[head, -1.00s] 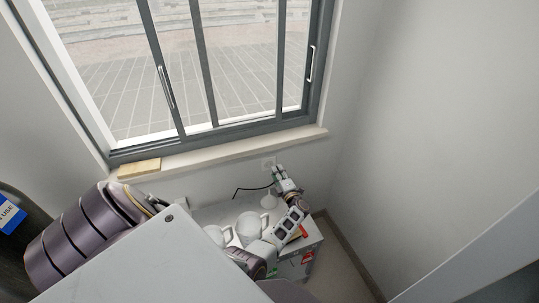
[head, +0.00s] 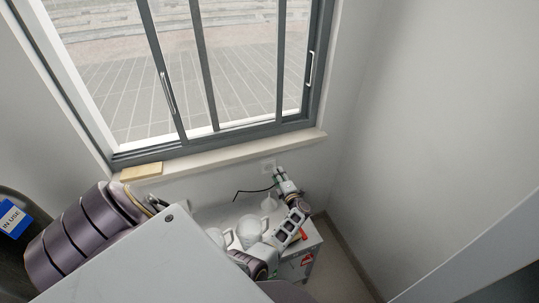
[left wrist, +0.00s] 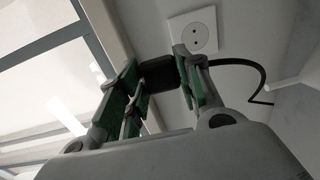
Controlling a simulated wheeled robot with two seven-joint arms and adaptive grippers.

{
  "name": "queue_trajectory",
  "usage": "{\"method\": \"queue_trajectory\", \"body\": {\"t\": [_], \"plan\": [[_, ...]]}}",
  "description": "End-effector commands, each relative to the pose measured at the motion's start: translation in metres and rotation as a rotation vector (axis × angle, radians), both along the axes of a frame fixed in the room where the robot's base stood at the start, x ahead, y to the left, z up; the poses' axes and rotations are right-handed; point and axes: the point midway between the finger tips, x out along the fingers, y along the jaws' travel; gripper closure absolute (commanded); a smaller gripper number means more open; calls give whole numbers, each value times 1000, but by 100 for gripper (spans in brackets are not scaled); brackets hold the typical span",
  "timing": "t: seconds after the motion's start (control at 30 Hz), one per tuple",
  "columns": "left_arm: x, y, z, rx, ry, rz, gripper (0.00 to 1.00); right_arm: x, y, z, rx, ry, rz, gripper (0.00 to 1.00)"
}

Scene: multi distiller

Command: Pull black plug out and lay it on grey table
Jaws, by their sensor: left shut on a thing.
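My left gripper (left wrist: 160,66) is shut on the black plug (left wrist: 158,77), which sits between its green-padded fingers in the left wrist view. The plug is apart from the white wall socket (left wrist: 194,33), whose face shows uncovered. A black cable (left wrist: 240,64) runs from the plug to the right. In the head view my left gripper (head: 279,174) is close to the wall below the window, beside the socket (head: 268,166). The plug is too small to make out there. The grey table (head: 213,212) stands below. My right gripper is not in view.
A red object (head: 302,234) lies near the table's right edge. A wall closes off the right.

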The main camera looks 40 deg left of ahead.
Motion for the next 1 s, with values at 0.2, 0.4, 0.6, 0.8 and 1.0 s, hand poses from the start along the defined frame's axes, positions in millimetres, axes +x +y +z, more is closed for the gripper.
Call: {"method": "queue_trajectory", "body": {"t": [0.2,0.4,0.6,0.8,1.0], "plan": [[0,0,5,-41,19,0,100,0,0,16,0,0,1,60],[0,0,7,-81,40,1,100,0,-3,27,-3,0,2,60],[1,0,8,-121,59,1,100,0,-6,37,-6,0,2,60],[1,0,7,-177,86,3,100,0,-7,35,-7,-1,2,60],[0,1,8,-199,102,0,100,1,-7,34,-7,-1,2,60]]}}
